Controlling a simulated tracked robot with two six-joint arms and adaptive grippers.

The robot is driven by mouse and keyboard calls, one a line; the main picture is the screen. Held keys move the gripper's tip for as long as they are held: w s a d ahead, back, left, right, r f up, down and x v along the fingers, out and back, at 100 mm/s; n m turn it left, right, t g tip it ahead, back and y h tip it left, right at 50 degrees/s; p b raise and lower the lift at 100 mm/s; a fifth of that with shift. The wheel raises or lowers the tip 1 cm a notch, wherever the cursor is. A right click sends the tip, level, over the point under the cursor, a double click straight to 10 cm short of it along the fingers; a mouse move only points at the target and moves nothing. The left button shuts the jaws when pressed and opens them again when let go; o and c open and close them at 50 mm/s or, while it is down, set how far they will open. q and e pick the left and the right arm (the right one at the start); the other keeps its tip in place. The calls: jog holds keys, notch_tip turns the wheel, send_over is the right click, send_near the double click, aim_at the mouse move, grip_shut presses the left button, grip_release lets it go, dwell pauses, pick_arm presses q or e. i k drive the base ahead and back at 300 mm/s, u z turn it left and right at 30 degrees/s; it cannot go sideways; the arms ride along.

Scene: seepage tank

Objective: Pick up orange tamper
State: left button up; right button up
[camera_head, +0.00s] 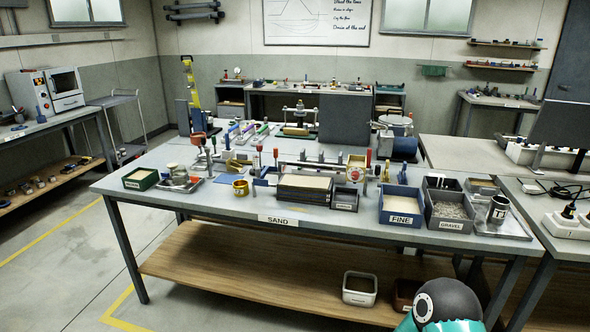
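I cannot clearly pick out the orange tamper at this size. An orange-red piece (198,136) stands at the back left of the sand table (277,219), below a tall yellow upright (191,83). Small red-handled tools (275,153) stand upright near the table's middle, and another red upright (368,158) stands farther right. Neither gripper shows in the head view. A dark rounded, teal-edged part of my own arm shows at the bottom right, well in front of the table.
A blue FINE bin (402,220) and a GRAVEL bin (450,226) stand at the table's front right. A green tray (140,185) is at the left, beside a metal tray (181,186) with cups. A yellow cup (240,188) stands near the middle. The front left floor is clear.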

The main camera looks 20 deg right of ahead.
aim_at(275, 149)
jog(key=u, duration=0.2)
jog(key=i, duration=0.85)
jog(key=z, duration=0.05)
